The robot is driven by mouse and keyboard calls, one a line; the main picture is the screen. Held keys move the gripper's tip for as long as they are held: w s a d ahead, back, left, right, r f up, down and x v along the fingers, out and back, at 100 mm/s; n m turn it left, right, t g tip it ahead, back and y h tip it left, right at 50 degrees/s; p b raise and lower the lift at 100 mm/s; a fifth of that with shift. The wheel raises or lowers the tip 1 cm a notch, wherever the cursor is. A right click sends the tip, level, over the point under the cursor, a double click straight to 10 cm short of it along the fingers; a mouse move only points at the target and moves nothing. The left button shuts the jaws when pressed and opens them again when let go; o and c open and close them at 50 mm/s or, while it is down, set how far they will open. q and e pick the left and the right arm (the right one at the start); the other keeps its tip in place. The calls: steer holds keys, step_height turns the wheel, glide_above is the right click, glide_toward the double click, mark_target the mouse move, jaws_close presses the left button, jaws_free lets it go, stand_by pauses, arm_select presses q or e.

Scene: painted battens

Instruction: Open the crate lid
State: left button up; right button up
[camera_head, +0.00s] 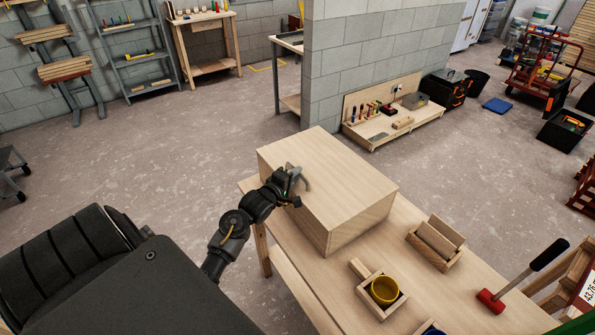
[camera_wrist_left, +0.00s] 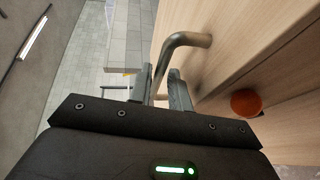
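The crate (camera_head: 345,215) is a pale wooden box on the workbench. Its flat lid (camera_head: 325,170) lies down on it, and a thin seam below the lid edge shows in the left wrist view. A bent metal handle (camera_wrist_left: 187,40) stands out from the lid. My left gripper (camera_head: 293,183) is at the crate's left side, at this handle. In the left wrist view the fingers (camera_wrist_left: 160,92) sit close on both sides of the bar and look shut on it. A round orange-red knob (camera_wrist_left: 246,102) is near the seam. My right gripper is not in view.
The workbench (camera_head: 395,270) also holds a wooden box with blocks (camera_head: 435,243), a small box with a yellow cup (camera_head: 384,290) and a red-headed mallet (camera_head: 492,300), all right of or in front of the crate. A block wall (camera_head: 370,50) stands behind.

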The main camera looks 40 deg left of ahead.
arm_select(q)
steer(key=shift+w+f, duration=0.15)
steer(key=shift+w, duration=0.8)
jaws_close()
steer(key=shift+a, duration=0.1)
